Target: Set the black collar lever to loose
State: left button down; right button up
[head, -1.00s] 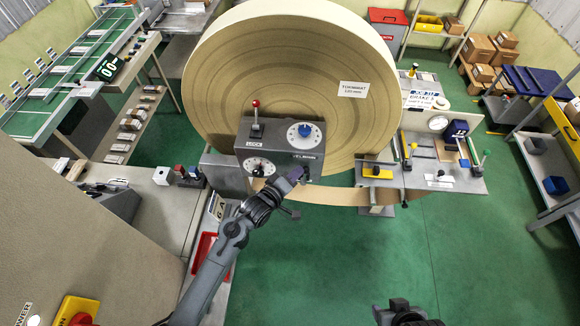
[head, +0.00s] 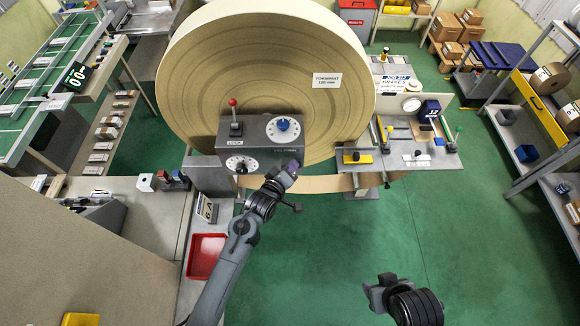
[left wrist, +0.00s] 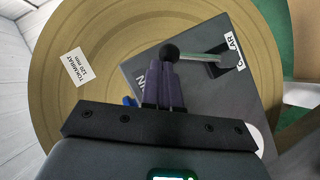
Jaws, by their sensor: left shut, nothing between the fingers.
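The black collar lever (left wrist: 195,57) shows in the left wrist view as a bar with a round black knob (left wrist: 168,53). My left gripper (head: 293,167) is shut and empty at the box's lower right. In the left wrist view its fingertips (left wrist: 160,68) are right at the knob; I cannot tell whether they touch. In the head view the gripper hides the lever. My right gripper (head: 380,288) is low right, away from the box; its jaws are unclear.
The box also carries a red-knobbed lever (head: 234,117) above a "LOCK" label and two dials. The large paper roll (head: 200,70) stands behind it. A side panel (head: 435,150) with small levers is at right. Green floor (head: 330,260) is open in front.

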pick_arm(q)
jog(key=shift+d, duration=0.1)
jog(key=s+a+r+p, duration=0.2)
jog(key=s+a+r, duration=0.4)
jog(key=s, duration=0.3)
jog(key=shift+a+r+p, duration=0.2)
jog(key=shift+r+p, duration=0.1)
jog(key=shift+r, duration=0.3)
dwell(0.3)
